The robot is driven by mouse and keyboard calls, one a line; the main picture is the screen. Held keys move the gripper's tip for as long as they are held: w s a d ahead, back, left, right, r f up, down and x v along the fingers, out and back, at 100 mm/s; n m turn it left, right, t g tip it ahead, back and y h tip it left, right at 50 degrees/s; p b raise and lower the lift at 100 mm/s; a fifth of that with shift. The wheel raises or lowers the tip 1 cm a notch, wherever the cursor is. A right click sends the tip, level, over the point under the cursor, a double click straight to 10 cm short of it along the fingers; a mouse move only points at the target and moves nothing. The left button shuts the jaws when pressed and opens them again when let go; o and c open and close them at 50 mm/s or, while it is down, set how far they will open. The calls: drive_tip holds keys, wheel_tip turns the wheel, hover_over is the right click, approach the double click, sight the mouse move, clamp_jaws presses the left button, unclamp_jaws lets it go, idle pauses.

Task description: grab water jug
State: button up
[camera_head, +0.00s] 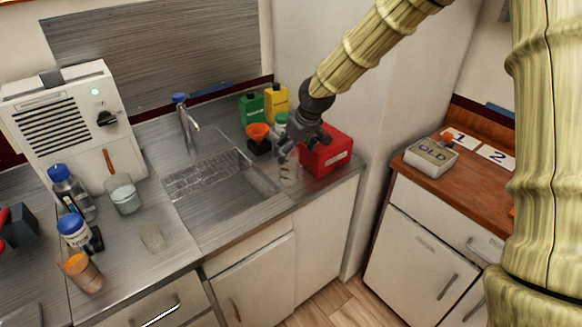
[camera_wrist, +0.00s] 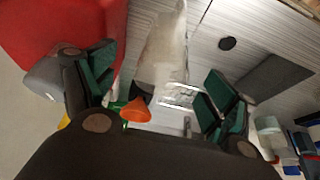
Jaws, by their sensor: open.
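A clear, see-through vessel (camera_head: 290,174), which looks like the water jug, stands on the steel counter to the right of the sink, beside a red box. My gripper (camera_head: 294,151) is just above and partly in front of it, so its upper part is hard to make out. In the wrist view the clear vessel (camera_wrist: 165,48) shows beyond and between the two green-padded fingers of my open gripper (camera_wrist: 160,88). I cannot tell whether either finger touches it.
The red box (camera_head: 327,152) stands close on the right. An orange-topped dark container (camera_head: 258,136) and green (camera_head: 252,108) and yellow bottles (camera_head: 276,101) are behind. The sink (camera_head: 222,196) is left. A beaker (camera_head: 124,196) and several bottles stand farther left.

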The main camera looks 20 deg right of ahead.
drive_tip(key=shift+x, duration=1.2)
drive_tip(key=shift+a+f, duration=0.1)
drive_tip(key=shift+f, duration=0.05)
drive_tip(key=shift+p+x, duration=0.85)
drive_tip(key=shift+x, duration=1.6)
drive_tip(key=shift+a, duration=0.1)
drive_tip(key=c, duration=1)
